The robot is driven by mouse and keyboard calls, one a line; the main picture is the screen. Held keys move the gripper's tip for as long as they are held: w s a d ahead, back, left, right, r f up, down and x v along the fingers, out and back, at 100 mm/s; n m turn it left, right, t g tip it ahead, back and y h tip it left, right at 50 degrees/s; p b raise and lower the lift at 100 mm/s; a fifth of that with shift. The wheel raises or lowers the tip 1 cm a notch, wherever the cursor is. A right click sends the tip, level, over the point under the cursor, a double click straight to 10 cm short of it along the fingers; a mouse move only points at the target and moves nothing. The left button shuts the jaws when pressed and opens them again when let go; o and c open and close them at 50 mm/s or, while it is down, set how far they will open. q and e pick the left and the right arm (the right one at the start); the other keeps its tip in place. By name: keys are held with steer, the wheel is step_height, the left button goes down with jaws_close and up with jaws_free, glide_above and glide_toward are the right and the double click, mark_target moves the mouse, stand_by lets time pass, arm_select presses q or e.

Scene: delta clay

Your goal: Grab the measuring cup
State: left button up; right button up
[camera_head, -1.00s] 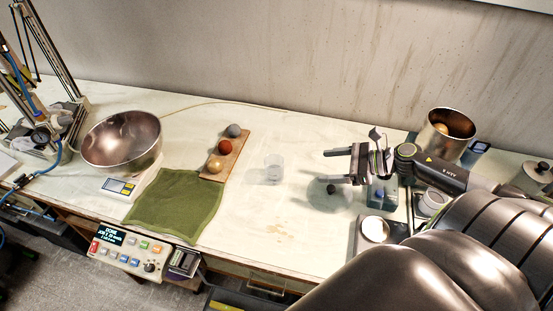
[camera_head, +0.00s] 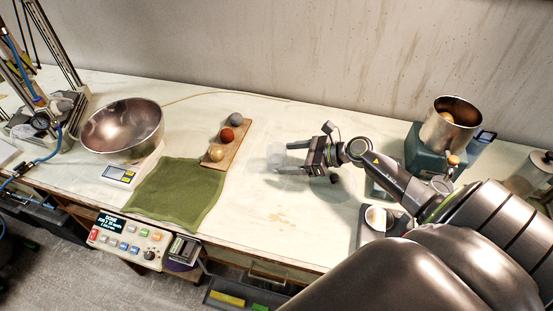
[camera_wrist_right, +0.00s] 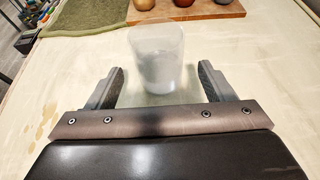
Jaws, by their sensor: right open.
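The measuring cup (camera_wrist_right: 156,58) is a clear, whitish, see-through cup standing upright on the table. In the head view the cup (camera_head: 275,155) is faint and lies at the tips of my right gripper (camera_head: 285,158). In the right wrist view my right gripper (camera_wrist_right: 162,85) is open, with one finger on each side of the cup's near part. I cannot tell whether either finger touches it. My left gripper is not in view.
A wooden board (camera_head: 236,146) with three clay balls lies left of the cup. A green cloth (camera_head: 177,195) and a metal bowl (camera_head: 122,128) on a scale are farther left. A metal pot (camera_head: 450,125) stands at the right. The table in front of the cup is clear.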

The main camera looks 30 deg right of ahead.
mark_target(285, 159)
steer(key=x, duration=0.5)
steer(key=shift+s, duration=0.1)
steer(key=shift+c, duration=0.5)
steer(key=c, duration=1)
